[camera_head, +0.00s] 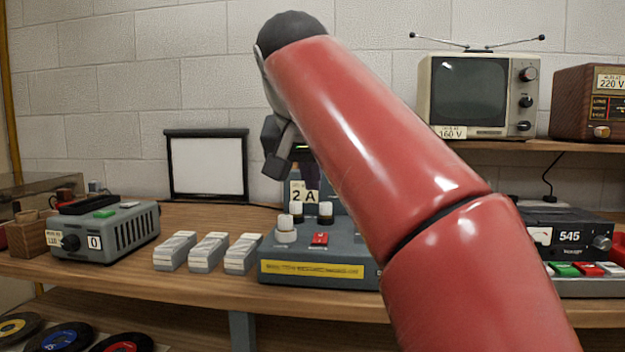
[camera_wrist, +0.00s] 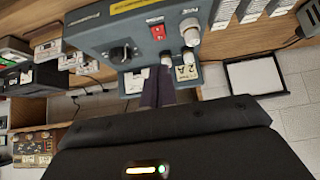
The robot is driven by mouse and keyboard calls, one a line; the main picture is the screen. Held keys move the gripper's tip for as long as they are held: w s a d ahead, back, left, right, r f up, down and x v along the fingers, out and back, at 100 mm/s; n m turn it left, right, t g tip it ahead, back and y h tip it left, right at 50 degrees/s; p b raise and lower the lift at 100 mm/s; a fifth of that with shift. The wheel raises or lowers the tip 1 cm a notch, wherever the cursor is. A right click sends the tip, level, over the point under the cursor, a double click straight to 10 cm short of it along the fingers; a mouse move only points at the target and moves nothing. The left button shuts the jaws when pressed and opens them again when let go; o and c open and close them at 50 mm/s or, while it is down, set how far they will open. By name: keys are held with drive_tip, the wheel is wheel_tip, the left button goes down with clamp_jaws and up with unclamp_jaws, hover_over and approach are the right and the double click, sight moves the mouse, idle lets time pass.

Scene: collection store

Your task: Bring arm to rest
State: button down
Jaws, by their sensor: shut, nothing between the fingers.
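My red arm (camera_head: 370,130) reaches up and left across the middle of the head view, bent at the elbow. My gripper (camera_head: 277,165) hangs from its far end, above the grey control unit (camera_head: 290,271), and looks clear of it. The arm hides part of that unit. In the wrist view the dark gripper body fills the lower middle, and the shut fingers (camera_wrist: 158,88) show in front of the control unit (camera_wrist: 105,40). Nothing is seen held between them.
A grey power box (camera_head: 125,232), several small white-topped blocks (camera_head: 208,252) and a dark-framed white panel (camera_head: 206,166) stand left on the wooden bench. A television (camera_head: 468,92) and a brown radio (camera_head: 590,103) sit on a shelf right. A meter (camera_head: 570,238) stands below.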

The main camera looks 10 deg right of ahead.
drive_tip(key=s+d+f+n, duration=0.1)
drive_tip(key=s+d+f, duration=0.1)
drive_tip(key=s+f, duration=0.5)
drive_tip(key=s+d+f+n+g+y, duration=0.1)
drive_tip(key=s+d+f, duration=0.2)
drive_tip(key=f, duration=1.4)
drive_tip(key=s+d+f+n+g+y, duration=0.1)
drive_tip(key=s+d+f, duration=0.1)
drive_tip(key=s+f, duration=0.9)
drive_tip(key=shift+s+d+f, duration=0.15)
drive_tip(key=shift+d+f, duration=0.05)
drive_tip(key=shift+f, duration=0.2)
drive_tip(key=c, duration=2.1)
unclamp_jaws()
drive_tip(key=shift+c, duration=0.2)
